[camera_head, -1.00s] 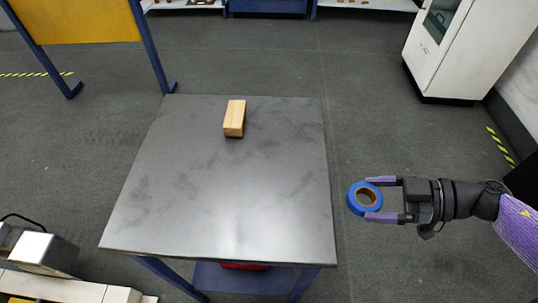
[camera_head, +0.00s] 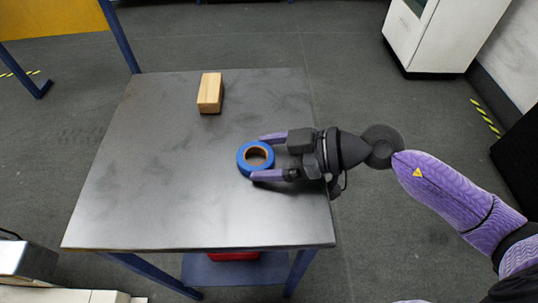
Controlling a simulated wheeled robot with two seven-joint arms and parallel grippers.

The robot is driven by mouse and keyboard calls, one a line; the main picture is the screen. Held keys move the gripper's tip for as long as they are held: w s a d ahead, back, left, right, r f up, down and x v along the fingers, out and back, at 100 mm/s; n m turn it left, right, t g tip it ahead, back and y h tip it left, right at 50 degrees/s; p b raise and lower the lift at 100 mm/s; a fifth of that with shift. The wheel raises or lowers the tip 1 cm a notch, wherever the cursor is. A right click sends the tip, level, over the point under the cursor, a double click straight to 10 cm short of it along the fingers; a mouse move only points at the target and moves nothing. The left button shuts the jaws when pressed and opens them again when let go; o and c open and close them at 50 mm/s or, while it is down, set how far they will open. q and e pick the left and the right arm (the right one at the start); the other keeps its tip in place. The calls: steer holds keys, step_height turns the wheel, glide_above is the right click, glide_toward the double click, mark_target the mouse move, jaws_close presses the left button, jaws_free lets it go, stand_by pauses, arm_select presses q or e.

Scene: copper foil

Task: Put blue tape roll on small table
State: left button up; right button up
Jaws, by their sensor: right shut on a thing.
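The blue tape roll (camera_head: 242,162) is a blue ring with a brown core. It is between the purple fingers of my right gripper (camera_head: 263,157), which is shut on it. The roll is over the right part of the small table (camera_head: 150,200), a grey metal top on blue legs. I cannot tell whether the roll touches the tabletop or is just above it. My right arm reaches in from the right edge. My left gripper is not in view.
A wooden block (camera_head: 210,93) stands near the table's far edge. The tabletop's left and middle are clear. A red thing (camera_head: 234,256) is on the lower shelf. A white cabinet (camera_head: 432,40) stands at the back right.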

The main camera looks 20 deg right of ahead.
steer(key=o, duration=1)
steer(key=shift+c, duration=0.2)
